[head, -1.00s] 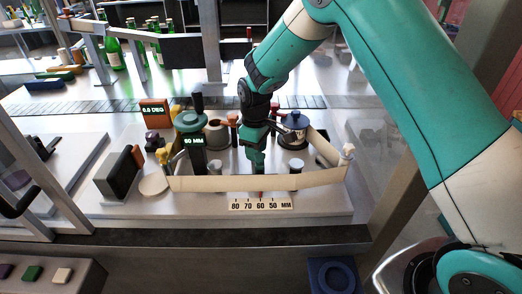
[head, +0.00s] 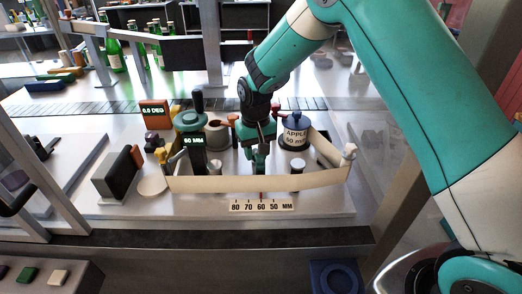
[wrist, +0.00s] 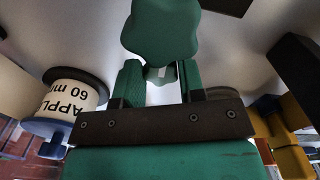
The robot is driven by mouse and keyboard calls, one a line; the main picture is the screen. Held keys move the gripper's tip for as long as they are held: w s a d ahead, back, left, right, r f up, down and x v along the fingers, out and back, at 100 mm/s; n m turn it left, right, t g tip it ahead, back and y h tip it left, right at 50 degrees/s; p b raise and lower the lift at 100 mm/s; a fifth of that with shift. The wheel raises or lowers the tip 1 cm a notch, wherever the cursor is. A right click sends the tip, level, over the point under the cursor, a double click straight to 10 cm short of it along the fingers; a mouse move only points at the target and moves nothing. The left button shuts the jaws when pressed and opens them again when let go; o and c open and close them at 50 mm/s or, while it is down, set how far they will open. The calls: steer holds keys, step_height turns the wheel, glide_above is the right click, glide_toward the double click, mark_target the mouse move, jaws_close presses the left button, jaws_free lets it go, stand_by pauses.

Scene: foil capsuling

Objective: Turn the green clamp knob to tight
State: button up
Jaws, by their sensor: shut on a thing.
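The green clamp knob (wrist: 160,30) has a lobed shape and fills the top middle of the wrist view, with a small pale mark at its near edge. My gripper (wrist: 160,78) has its two green fingers on either side of the knob's near part, shut on it. In the head view my gripper (head: 257,162) points down behind the cream strip, and the knob cannot be made out there. The scale plate (head: 262,206) marked 80 70 60 50 MM lies in front of the strip, with a small red pointer (head: 261,195) above it.
A blue-topped spool (head: 295,132) labelled APPLE 60 MM stands close right of my gripper. A green-topped post with a 60 MM display (head: 194,141) stands to the left. The cream strip (head: 215,184) runs across the front. An orange display (head: 153,112) is farther left.

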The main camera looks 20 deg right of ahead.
steer(key=shift+s+f+m, duration=0.1)
steer(key=shift+s+m, duration=0.05)
steer(key=shift+m, duration=0.15)
stand_by(0.4)
steer(key=o, duration=0.9)
steer(key=shift+a, duration=0.1)
steer(key=shift+w+r, duration=0.2)
steer(key=shift+r, duration=0.15)
step_height(320, 180, up, 17)
steer(key=b, duration=0.3)
steer(key=shift+s, duration=0.1)
steer(key=shift+f, duration=0.1)
